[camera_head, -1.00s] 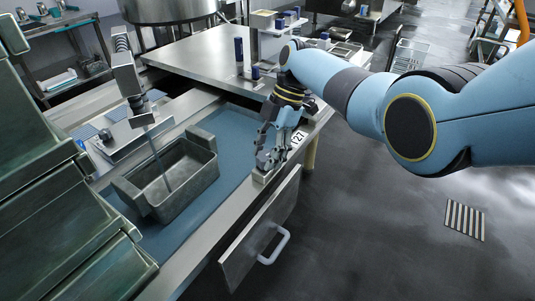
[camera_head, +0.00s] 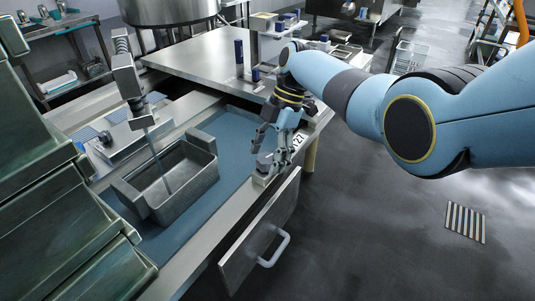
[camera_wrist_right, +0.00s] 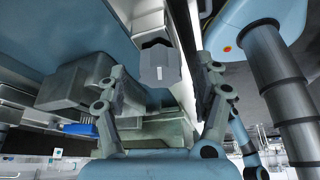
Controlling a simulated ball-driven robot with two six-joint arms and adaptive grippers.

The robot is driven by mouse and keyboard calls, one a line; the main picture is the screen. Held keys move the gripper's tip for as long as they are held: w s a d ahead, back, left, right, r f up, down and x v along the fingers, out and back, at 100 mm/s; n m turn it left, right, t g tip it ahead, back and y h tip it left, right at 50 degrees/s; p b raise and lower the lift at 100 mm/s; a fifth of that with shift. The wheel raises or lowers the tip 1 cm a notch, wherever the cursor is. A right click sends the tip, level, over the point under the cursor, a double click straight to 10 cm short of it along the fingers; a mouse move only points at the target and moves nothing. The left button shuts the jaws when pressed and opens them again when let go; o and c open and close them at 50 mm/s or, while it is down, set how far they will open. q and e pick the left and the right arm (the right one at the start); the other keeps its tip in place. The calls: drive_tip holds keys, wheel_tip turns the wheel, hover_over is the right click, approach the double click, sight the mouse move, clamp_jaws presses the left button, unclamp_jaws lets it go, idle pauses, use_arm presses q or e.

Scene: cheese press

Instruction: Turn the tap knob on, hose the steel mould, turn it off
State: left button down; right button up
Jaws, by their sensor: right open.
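The tap knob (camera_head: 264,163) is a small grey block on the counter's front edge. In the wrist view the knob (camera_wrist_right: 160,66) is faceted with a white line and sits between the fingertips, with gaps on both sides. My right gripper (camera_head: 274,148) is open, just above and around the knob. The steel mould (camera_head: 182,187) is a grey open box with raised end lugs, standing upright on the blue basin floor. A spring-hung spray head (camera_head: 127,80) hangs over it. A thin bluish stream (camera_head: 158,160) runs from the head into the mould. My left gripper is out of view.
The blue basin floor (camera_head: 222,140) is bare around the mould. A drawer-like front with a pale handle (camera_head: 273,248) hangs below the counter edge. Blue cylinders (camera_head: 239,50) stand on the steel bench behind. Green panels (camera_head: 45,215) fill the left.

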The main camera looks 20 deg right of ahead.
drive_tip(key=v, duration=1.2)
drive_tip(key=shift+f, duration=0.1)
drive_tip(key=shift+c, duration=0.2)
idle(0.4)
